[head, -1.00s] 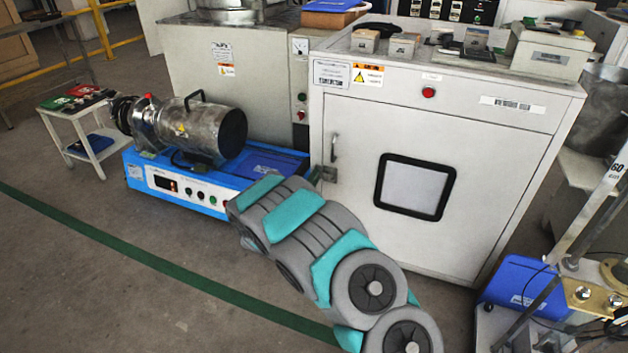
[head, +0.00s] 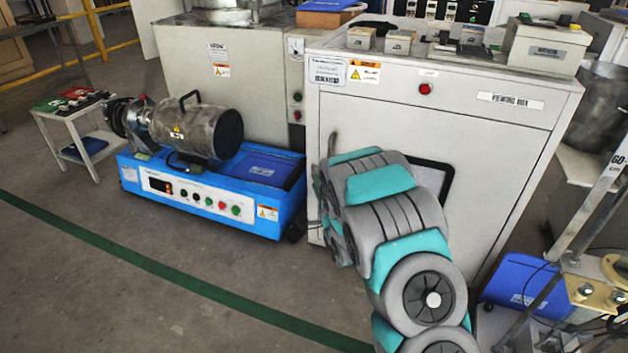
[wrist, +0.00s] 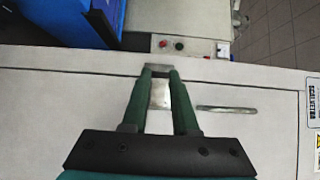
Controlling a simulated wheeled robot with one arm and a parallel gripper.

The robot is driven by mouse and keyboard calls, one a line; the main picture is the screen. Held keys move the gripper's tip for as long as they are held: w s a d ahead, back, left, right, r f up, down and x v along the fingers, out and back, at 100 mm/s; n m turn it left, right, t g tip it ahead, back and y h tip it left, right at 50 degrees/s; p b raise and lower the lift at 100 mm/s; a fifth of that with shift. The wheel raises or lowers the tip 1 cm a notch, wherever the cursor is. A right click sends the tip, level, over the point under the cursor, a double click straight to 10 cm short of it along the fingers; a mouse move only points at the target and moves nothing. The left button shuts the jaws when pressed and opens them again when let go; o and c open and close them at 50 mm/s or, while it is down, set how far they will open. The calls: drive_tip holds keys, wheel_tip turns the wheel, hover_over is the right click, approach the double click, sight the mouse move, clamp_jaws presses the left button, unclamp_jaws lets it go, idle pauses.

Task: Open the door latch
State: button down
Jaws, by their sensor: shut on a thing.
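The door latch (wrist: 160,96) is a small metal piece on the white cabinet door, near its edge in the wrist view. My gripper (wrist: 159,73) has its two green fingers on either side of the latch, with the tips shut on its metal part at the door edge. A slim metal handle (wrist: 227,109) lies to the right of the fingers, apart from them. In the head view my arm covers the latch and most of the window of the white cabinet (head: 480,130). The door looks closed.
A blue machine base (head: 215,195) with a metal cylinder (head: 200,130) stands left of the cabinet. A blue box (head: 522,282) and a metal stand are at the lower right. The floor in front, with a green line (head: 150,267), is clear.

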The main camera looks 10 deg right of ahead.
drive_tip(key=d+n+g+y+p, duration=0.1)
drive_tip(key=n+y+p, duration=0.1)
drive_tip(key=y+p, duration=0.1)
drive_tip(key=s+d+n+g+y+p, duration=0.1)
drive_tip(key=n+g+y+p, duration=0.1)
drive_tip(key=y+p, duration=0.1)
drive_tip(key=s+d+n+g+y+p, duration=0.1)
drive_tip(key=n+y+p, duration=0.2)
drive_tip(key=y, duration=0.1)
drive_tip(key=shift+d+g, duration=0.2)
drive_tip(key=shift+g, duration=0.2)
drive_tip(key=shift+n, duration=0.3)
drive_tip(key=shift+f, duration=0.1)
drive_tip(key=c, duration=0.7)
unclamp_jaws()
drive_tip(key=shift+d, duration=0.1)
drive_tip(key=v, duration=0.7)
drive_tip(key=shift+s+d, duration=0.25)
